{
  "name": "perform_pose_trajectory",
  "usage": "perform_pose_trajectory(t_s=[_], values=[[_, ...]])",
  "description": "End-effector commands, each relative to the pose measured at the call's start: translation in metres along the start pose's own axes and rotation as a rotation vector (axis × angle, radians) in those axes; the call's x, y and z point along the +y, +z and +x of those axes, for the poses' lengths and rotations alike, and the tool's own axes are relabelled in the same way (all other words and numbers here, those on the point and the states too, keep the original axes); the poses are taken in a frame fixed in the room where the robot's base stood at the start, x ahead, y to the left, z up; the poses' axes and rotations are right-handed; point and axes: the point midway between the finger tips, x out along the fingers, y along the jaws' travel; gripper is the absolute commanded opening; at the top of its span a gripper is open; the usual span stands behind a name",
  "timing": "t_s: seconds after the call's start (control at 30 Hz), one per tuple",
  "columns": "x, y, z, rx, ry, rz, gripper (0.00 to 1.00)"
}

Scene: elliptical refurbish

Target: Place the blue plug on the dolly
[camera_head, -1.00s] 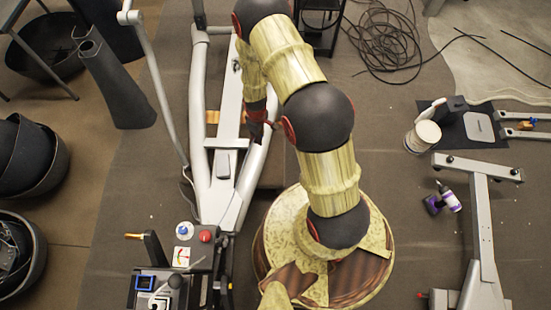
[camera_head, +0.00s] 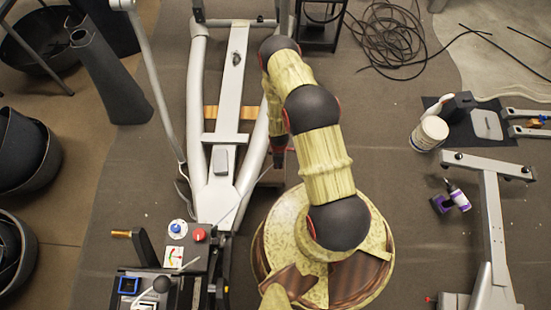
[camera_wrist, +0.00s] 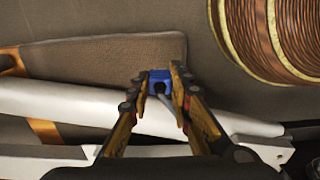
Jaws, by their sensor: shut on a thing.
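The blue plug (camera_wrist: 159,77) shows in the wrist view as a small blue block with a grey rod-like part running back between the fingers. My gripper (camera_wrist: 160,86) is shut on it, one fingertip on each side. In the head view my gripper (camera_head: 279,155) hangs beside the right rail of the grey elliptical frame (camera_head: 197,120); the plug cannot be made out there. In the wrist view a pale tube of the frame (camera_wrist: 70,98) passes behind the fingers. I cannot tell which thing in view is the dolly.
A black control box with a blue square (camera_head: 129,284) and a red knob (camera_head: 199,235) stands at the lower left. A purple drill (camera_head: 450,198), a white tub (camera_head: 429,133) and a grey stand (camera_head: 494,230) are on the right. Coiled cable (camera_head: 385,40) lies at the back.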

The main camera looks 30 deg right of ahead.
Motion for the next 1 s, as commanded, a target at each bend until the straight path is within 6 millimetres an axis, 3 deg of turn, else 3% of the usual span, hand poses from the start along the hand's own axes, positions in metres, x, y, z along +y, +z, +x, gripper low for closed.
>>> perform_pose_trajectory(t_s=[0.1,0.4,0.67,0.87,1.0], values=[[0.028,-0.006,0.017,0.001,0.003,0.001,0.00],[0.063,-0.014,0.059,0.000,0.001,0.001,0.00],[0.074,-0.016,0.071,0.000,0.000,0.001,0.00],[0.074,-0.016,0.101,0.000,-0.003,0.002,0.00],[0.075,-0.016,0.102,0.001,0.000,0.001,0.00]])
